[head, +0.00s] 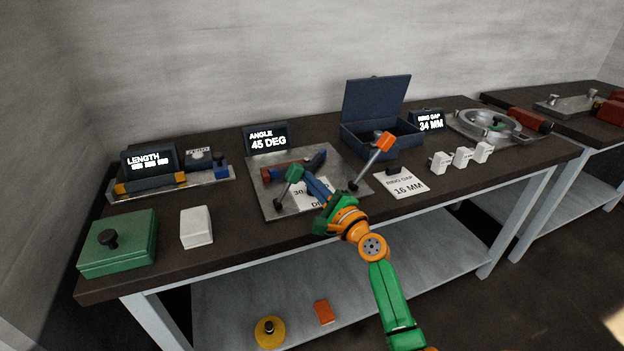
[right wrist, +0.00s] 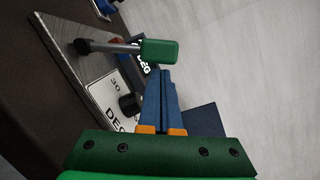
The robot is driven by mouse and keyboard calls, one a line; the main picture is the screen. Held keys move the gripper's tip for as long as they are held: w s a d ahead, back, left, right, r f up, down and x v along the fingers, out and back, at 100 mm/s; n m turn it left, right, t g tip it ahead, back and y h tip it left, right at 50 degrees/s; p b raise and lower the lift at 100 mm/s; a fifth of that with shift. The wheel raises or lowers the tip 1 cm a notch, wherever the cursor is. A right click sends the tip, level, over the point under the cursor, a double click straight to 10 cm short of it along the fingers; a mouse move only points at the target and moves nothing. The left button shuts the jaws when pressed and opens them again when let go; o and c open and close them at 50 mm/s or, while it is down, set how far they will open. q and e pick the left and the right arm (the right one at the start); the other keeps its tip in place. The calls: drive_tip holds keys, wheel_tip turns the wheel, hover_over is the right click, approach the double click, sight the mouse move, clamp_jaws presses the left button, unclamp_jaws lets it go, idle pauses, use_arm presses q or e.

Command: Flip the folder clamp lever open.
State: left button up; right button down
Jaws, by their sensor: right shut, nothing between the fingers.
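The folder is a grey metal plate (head: 265,183) on the bench, below a display reading ANGLE 45 DEG. Two levers stand on it: one with a green handle (head: 294,173) at the left, one with an orange handle (head: 384,141) at the right. Both tilt up and rightward from black pivots; no label tells which is the clamp lever. My right gripper (head: 313,182) is shut and empty, just right of the green handle. In the right wrist view the blue fingertips (right wrist: 164,72) point at the green handle (right wrist: 160,52); contact cannot be told. My left gripper is out of view.
A card (head: 402,183) reading 16 MM lies right of the folder, with several white blocks (head: 464,157) beyond. An open blue box (head: 375,103) stands behind. A green box (head: 118,245) and a white block (head: 196,227) are at the left. The bench front between them and the folder is clear.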

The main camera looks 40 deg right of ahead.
drive_tip(key=shift+a+r+n+p, duration=0.2)
drive_tip(key=shift+r+n+p, duration=0.1)
drive_tip(key=shift+n+p, duration=0.25)
drive_tip(key=shift+a+r+p, duration=0.1)
drive_tip(key=shift+r+p, duration=0.1)
drive_tip(key=shift+p, duration=0.1)
drive_tip(key=shift+w+a+r+n+g+p, duration=0.15)
drive_tip(key=shift+a+r+n+g+p, duration=0.25)
drive_tip(key=shift+n+p, duration=0.4)
drive_tip(key=w+a+r+n+g+p, duration=0.1)
drive_tip(key=w+a+n+p, duration=0.1)
drive_tip(key=a+n+p, duration=0.6)
drive_tip(key=shift+r+g+p, duration=0.3)
drive_tip(key=shift+g+p, duration=0.1)
drive_tip(key=shift+p, duration=0.85)
drive_tip(key=shift+a, duration=0.15)
